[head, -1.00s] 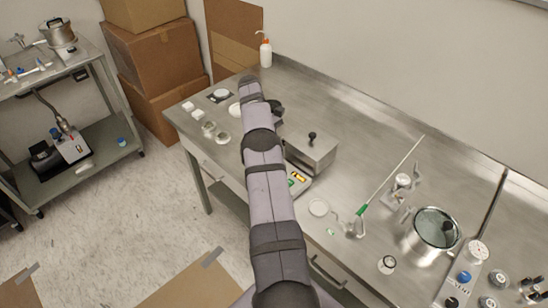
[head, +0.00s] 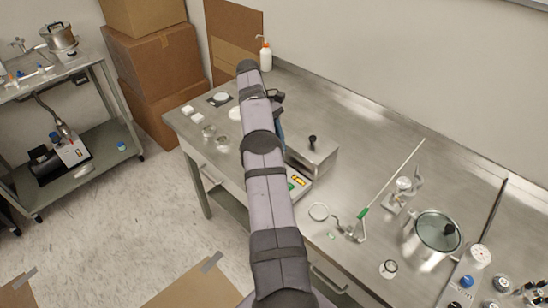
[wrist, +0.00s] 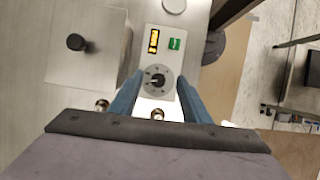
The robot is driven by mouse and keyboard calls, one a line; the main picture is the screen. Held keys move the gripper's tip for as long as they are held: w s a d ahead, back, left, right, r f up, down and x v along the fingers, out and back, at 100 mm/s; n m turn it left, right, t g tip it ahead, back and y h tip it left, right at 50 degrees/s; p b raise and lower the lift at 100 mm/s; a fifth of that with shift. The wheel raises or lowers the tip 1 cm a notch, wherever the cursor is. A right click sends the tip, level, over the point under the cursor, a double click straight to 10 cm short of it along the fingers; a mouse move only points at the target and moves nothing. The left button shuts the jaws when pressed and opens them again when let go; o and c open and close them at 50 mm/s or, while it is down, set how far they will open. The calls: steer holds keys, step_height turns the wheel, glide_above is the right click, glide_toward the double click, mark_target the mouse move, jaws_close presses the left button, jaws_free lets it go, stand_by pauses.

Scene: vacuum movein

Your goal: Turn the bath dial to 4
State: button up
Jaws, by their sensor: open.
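The bath is a steel box (head: 312,155) with a black knob on its lid, on the bench right of my arm in the head view. Its front panel has a yellow display (wrist: 154,41), a green switch (wrist: 174,44) and the round grey bath dial (wrist: 157,80) with a dark pointer in the wrist view. I cannot read the dial's numbers. My gripper (wrist: 158,86) has its blue fingers open, one on each side of the dial in that view. Whether they touch it, I cannot tell. In the head view my arm hides the dial and most of the gripper.
Small glass dishes (head: 222,142) and a white squeeze bottle (head: 265,56) are at the bench's far left end. A lidded steel pot (head: 434,234), a small stand (head: 403,190) and a dial gauge (head: 479,256) are to the right. The bench behind the bath is clear.

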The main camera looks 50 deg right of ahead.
steer(key=shift+r+p, duration=1.25)
steer(key=shift+r, duration=0.8)
steer(key=shift+f, duration=0.1)
steer(key=w+a+r+n+h+b, duration=0.1)
steer(key=w+a+r+b, duration=0.1)
steer(key=a+r+b, duration=0.3)
steer(key=shift+s+d+f+n+t+h+p, duration=0.35)
steer(key=shift+d+f+n+p, duration=0.35)
steer(key=shift+f+n, duration=1.25)
steer(key=shift+s+d+f+n+t+h+p, duration=0.1)
steer(key=shift+s+d+f+n+h+p, duration=0.4)
steer(key=shift+f, duration=2.55)
steer(key=shift+s+d+f+n+t+h+p, duration=0.25)
steer(key=shift+d+f+n+p, duration=0.75)
steer(key=shift+f, duration=1.5)
steer(key=shift+n+b, duration=0.35)
steer(key=shift+n, duration=0.2)
